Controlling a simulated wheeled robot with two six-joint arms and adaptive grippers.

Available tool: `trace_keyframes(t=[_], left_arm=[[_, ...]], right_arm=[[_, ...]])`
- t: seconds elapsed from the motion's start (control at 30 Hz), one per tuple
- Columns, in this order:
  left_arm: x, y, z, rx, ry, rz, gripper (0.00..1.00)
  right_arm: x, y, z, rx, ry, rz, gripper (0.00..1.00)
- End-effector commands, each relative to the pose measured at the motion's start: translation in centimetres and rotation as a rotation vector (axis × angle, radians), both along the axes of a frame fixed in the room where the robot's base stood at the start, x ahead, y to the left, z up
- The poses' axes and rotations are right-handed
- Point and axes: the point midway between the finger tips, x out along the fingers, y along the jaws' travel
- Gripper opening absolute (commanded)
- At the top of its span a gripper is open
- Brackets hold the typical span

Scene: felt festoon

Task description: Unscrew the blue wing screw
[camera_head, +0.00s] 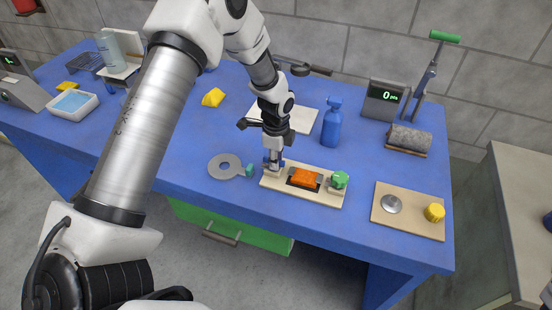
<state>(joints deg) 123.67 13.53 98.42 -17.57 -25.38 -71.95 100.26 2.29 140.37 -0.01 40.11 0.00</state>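The blue wing screw (266,161) sits at the left end of a pale wooden board (295,193). Small blue parts of it show on both sides of my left gripper's fingers. My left gripper (274,164) points down from above, right at the screw, and hides most of it. The fingers look close together, but whether they are closed on the screw cannot be told. The board also carries an orange block (304,178) in a dark frame and a green knob (340,180) at its right end. My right gripper is not in view.
A second board (408,226) with a metal disc and yellow knob lies to the right. A scale display (382,100) stands at the back.

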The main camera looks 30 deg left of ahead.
Motion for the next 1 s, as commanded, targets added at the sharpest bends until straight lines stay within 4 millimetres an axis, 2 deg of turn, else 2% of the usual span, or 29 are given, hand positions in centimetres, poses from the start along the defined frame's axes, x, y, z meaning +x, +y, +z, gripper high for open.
trace_keyframes(t=[0.53, 0.77, 1.0], left_arm=[[-0.2, 0.0, -0.1, -0.001, 0.007, 0.061, 0.00], [-0.1, 0.0, -0.1, -0.001, 0.008, 0.200, 0.00], [0.0, 0.1, -0.2, -0.001, 0.010, 0.415, 0.00]], right_arm=[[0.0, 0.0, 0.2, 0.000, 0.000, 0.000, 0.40], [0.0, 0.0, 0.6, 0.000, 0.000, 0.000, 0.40], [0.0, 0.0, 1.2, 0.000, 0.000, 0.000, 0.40]])
